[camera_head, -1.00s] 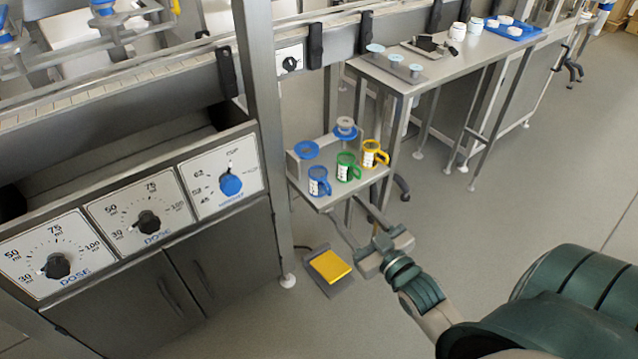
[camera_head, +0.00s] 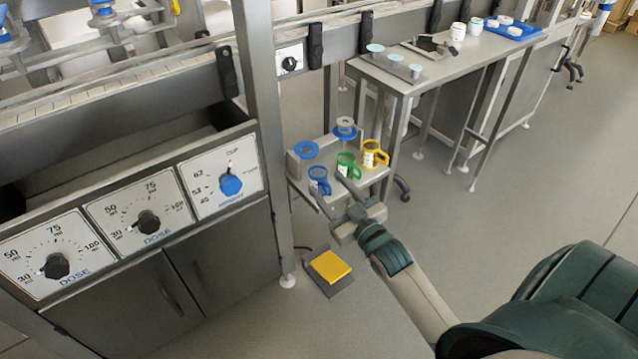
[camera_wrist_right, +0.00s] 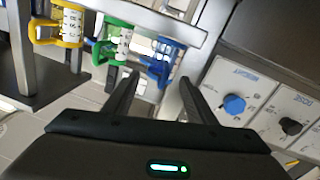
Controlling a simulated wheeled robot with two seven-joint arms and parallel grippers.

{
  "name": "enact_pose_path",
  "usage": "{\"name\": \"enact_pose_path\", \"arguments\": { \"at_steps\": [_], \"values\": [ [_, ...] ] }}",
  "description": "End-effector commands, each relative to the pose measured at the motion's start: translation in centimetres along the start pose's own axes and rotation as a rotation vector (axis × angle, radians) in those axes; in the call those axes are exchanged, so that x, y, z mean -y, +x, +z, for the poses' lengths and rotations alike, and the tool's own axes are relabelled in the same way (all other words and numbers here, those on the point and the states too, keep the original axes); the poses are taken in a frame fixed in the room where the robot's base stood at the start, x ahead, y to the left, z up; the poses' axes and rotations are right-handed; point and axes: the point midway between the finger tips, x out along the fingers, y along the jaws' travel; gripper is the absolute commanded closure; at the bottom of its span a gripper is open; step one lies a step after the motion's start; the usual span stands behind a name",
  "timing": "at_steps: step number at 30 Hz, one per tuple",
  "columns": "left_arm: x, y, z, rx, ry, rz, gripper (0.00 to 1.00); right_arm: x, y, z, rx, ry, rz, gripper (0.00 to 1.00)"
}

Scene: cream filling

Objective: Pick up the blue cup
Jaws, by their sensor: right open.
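The blue cup (camera_head: 319,181) stands upright at the front left of a small metal shelf (camera_head: 372,183), left of the green cup (camera_head: 346,162) and the yellow cup (camera_head: 374,154). My right gripper (camera_head: 335,189) is open and empty, its two fingers pointing at the shelf's front edge near the blue cup. In the right wrist view the blue cup (camera_wrist_right: 164,62) shows ahead of the parted fingers (camera_wrist_right: 157,85), with its handle to the left; the fingers look short of its body. My left gripper is not in view.
Two blue-topped round parts, one (camera_head: 306,149) at the back left, stand behind the cups. A dosing panel with a blue knob (camera_head: 231,185) and a metal post (camera_head: 268,130) are at the left. A yellow pedal (camera_head: 330,266) lies on the floor below.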

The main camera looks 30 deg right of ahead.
Motion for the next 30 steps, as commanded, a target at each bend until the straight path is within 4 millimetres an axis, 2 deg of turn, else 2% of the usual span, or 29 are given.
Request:
{"name": "enact_pose_path", "arguments": {
  "at_steps": [5,16,30],
  "values": [
    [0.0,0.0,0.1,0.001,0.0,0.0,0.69,-0.1,0.6,-0.1,-0.002,0.0,0.0,0.49],
    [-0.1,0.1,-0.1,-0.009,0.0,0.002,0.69,-0.2,4.7,-0.3,-0.001,0.0,0.001,0.49],
    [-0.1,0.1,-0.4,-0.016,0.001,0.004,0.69,-0.2,5.2,-0.3,0.0,0.0,0.0,0.49]
  ]
}}
